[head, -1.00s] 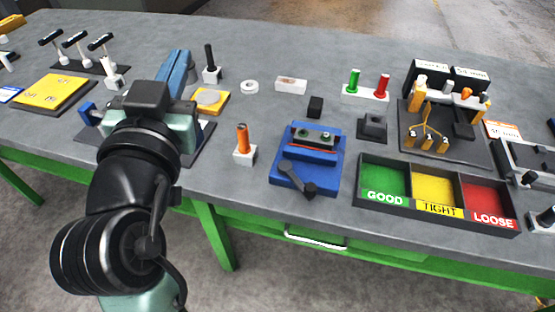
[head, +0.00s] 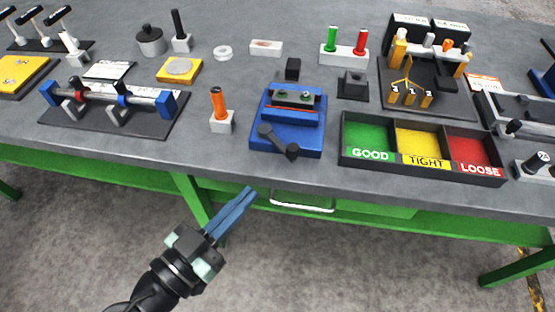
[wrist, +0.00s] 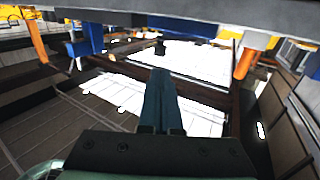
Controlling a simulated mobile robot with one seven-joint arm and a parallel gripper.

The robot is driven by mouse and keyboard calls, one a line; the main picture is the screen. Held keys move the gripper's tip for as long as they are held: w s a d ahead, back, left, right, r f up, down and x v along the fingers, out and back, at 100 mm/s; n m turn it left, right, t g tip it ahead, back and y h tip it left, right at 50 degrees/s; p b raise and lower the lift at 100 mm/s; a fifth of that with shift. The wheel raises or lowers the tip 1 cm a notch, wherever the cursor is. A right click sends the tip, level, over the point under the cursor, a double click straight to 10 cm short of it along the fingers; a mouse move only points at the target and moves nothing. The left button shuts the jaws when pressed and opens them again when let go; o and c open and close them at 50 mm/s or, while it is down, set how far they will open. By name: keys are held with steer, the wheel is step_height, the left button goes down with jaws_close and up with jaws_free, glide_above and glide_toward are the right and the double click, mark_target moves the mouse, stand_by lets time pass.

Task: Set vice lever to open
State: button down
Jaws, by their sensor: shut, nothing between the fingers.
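The blue vice (head: 290,134) stands near the front edge of the grey bench in the head view. Its dark lever (head: 278,141) lies across the vice's front, slanting from a pivot at the left down to a knob at the right. My gripper (head: 251,191) is in front of the bench, below and a little left of the vice in the picture, apart from it. Its two blue fingers are shut together with nothing between them. They also show shut in the wrist view (wrist: 161,98), where I cannot make out the lever.
An orange-handled tool in a white block (head: 221,124) stands left of the vice. The GOOD/TIGHT/LOOSE tray (head: 345,143) is close on its right. A small black block (head: 292,68) sits behind it. The bench's front edge (head: 230,174) lies between gripper and vice.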

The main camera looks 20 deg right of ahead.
mark_target(296, 155)
steer(key=p+x, duration=0.1)
steer(key=x, duration=0.8)
steer(key=shift+w+d+p, duration=0.1)
steer(key=shift+p, duration=0.2)
steer(key=shift+d+t, duration=0.15)
steer(key=shift+t, duration=0.15)
steer(key=shift+s+d+f+n+t+y+b, duration=0.1)
steer(key=shift+s+d+n+t+y+b, duration=0.1)
steer(key=shift+d+n+t+y+b, duration=0.3)
steer(key=shift+d+n+t+y, duration=0.55)
steer(key=shift+n+t, duration=0.15)
steer(key=shift+t, duration=0.1)
steer(key=shift+d+n+t+y, duration=0.65)
steer(key=shift+n+t+y, duration=0.05)
steer(key=shift+t+y, duration=0.1)
steer(key=shift+w+d+r+n+t+y+p, duration=0.1)
steer(key=shift+w+d+n+t+y+p, duration=0.1)
steer(key=shift+d+n+t+y, duration=0.35)
steer(key=shift+w+d+r+n+t+y+p, duration=0.2)
steer(key=shift+d+n+t+y, duration=0.15)
steer(key=shift+n+t+y, duration=0.25)
steer(key=shift+w+d+f, duration=0.1)
steer(key=shift+w+d, duration=0.15)
steer(key=shift+d, duration=0.25)
steer(key=shift+w+d+f, duration=0.1)
steer(key=shift+w+d, duration=0.15)
steer(key=shift+d, duration=0.3)
steer(key=shift+w+d+r, duration=0.1)
